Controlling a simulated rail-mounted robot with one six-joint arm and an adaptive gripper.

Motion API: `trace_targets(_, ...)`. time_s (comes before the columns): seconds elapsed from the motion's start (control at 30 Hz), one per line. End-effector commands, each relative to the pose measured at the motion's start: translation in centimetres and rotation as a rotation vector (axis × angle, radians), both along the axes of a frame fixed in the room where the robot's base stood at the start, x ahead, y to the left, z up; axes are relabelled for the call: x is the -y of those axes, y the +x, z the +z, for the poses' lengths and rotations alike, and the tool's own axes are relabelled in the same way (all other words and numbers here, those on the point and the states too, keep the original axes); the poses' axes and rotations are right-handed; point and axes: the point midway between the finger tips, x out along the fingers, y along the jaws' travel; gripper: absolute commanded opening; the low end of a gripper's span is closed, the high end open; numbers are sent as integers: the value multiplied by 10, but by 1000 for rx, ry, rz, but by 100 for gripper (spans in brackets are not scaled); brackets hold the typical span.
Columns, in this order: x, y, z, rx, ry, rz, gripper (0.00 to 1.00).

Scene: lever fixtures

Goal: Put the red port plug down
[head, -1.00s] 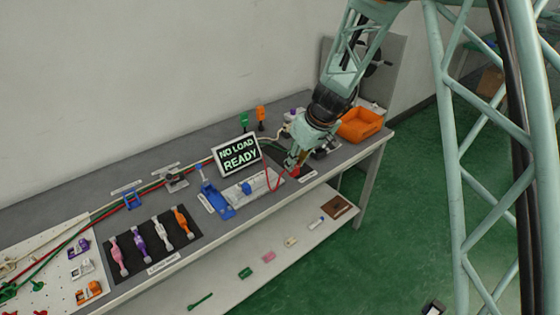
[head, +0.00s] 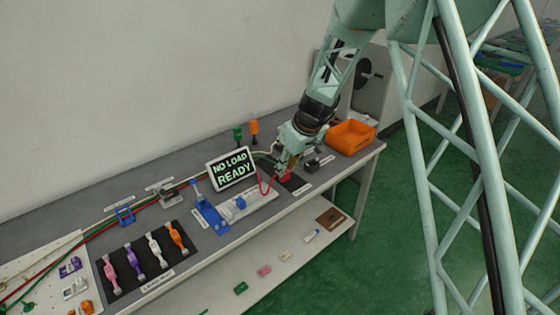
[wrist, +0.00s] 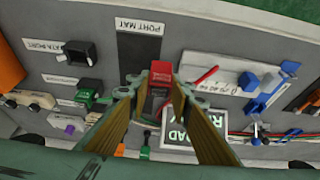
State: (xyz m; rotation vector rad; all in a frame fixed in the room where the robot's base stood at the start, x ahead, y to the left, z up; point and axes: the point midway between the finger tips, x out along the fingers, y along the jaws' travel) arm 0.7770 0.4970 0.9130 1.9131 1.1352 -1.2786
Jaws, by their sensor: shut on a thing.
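The red port plug (head: 285,177) is between the fingertips of my gripper (head: 283,167), which is shut on it. In the wrist view the red plug (wrist: 160,80) shows between the two tan fingers of my gripper (wrist: 160,72). The dark port mat (wrist: 138,55) lies beside the plug there, marked PORT MAT. In the head view the mat (head: 297,184) is partly hidden behind the plug and gripper. I cannot tell whether the plug touches the surface.
A screen (head: 232,168) reading NO LOAD READY stands left of my gripper. A blue lever fixture (head: 210,210) is further left. A dark port block (head: 312,165) and an orange bin (head: 350,137) are to the right. Green and orange handles (head: 254,130) stand behind.

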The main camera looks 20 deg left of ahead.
Motion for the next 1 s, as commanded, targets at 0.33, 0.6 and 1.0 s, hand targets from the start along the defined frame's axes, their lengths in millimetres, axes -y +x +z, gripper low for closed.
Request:
trace_targets(0.33, -29, 45, -5, 1, 1, 1, 5)
trace_targets(0.6, -47, 73, -8, 0, 1, 0, 5)
trace_targets(1.0, -52, 82, -9, 0, 0, 0, 5)
